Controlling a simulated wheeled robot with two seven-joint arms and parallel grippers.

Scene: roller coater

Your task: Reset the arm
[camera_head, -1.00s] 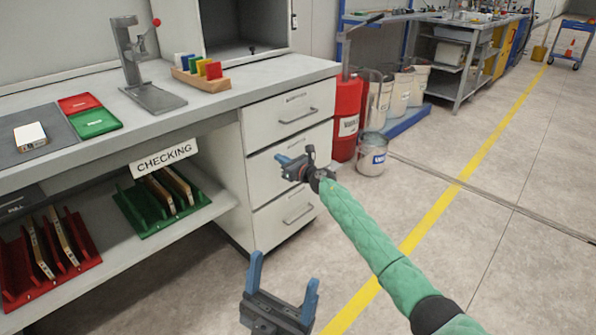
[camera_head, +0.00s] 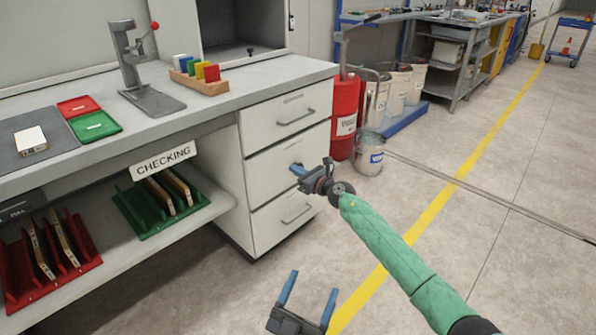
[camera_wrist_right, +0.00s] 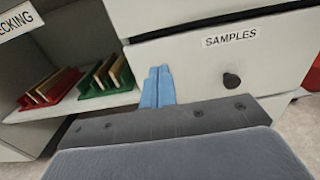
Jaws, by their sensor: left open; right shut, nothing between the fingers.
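My right gripper (camera_head: 299,170) is at the end of the green-sleeved arm, in front of the white drawer cabinet (camera_head: 262,178). In the right wrist view its blue fingers (camera_wrist_right: 158,86) are together with nothing between them. The drawer front labelled SAMPLES (camera_wrist_right: 240,55) is behind them, with a dark round knob (camera_wrist_right: 232,80). My left gripper (camera_head: 308,292) is at the bottom of the head view, its two blue fingers spread wide and empty, over the floor.
A green rack (camera_head: 160,205) and a red rack (camera_head: 50,262) hold panels on the lower shelf. The counter (camera_head: 205,112) carries a press stand (camera_head: 140,70) and coloured cards. A red cylinder (camera_head: 345,112) and a bucket (camera_head: 369,153) stand right of the cabinet. Floor to the right is clear.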

